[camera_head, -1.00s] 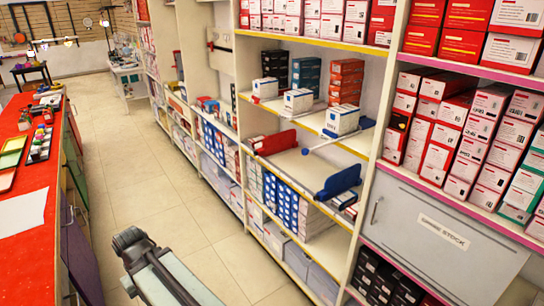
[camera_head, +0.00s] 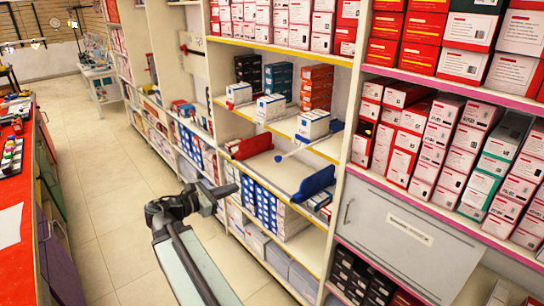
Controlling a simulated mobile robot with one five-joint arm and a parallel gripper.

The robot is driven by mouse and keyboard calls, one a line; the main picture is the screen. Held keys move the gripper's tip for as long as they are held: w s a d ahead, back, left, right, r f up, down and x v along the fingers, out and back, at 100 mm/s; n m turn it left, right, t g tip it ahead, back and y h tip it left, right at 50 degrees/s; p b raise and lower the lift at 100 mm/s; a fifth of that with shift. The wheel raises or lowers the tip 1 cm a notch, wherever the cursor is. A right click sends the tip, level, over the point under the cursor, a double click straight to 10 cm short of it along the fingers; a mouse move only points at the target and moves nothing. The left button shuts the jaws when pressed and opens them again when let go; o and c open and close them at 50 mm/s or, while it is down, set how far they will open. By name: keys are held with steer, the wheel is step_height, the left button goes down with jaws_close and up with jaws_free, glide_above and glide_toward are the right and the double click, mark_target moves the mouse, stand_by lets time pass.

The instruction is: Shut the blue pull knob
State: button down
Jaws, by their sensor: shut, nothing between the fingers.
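A broad blue handle-like piece (camera_head: 315,184) stands at the right end of a pale flat board (camera_head: 275,172) on the middle shelf, with a red piece (camera_head: 250,146) at its left end. I cannot tell which blue part is the pull knob. My gripper (camera_head: 229,190) is dark, shut and empty. In the picture it is left of the board and apart from the blue piece. Its distance to the shelf edge is hard to tell.
The shelf unit holds white-and-blue boxes (camera_head: 312,125) above the board and blue-and-white boxes (camera_head: 268,205) below it. A grey cabinet door (camera_head: 415,245) is at right. A red-topped counter (camera_head: 12,240) is at left. The tiled floor (camera_head: 110,190) between is clear.

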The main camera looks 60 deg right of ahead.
mark_target(277, 160)
steer(key=shift+n+g+h, duration=0.5)
steer(key=shift+n+h, duration=0.2)
steer(key=shift+n, duration=0.1)
steer(key=r+x, duration=0.1)
steer(key=x, duration=0.4)
steer(key=r+x, duration=0.1)
steer(key=x, duration=0.5)
steer(key=r+x, duration=0.1)
steer(key=x, duration=0.4)
steer(key=shift+s+r, duration=0.4)
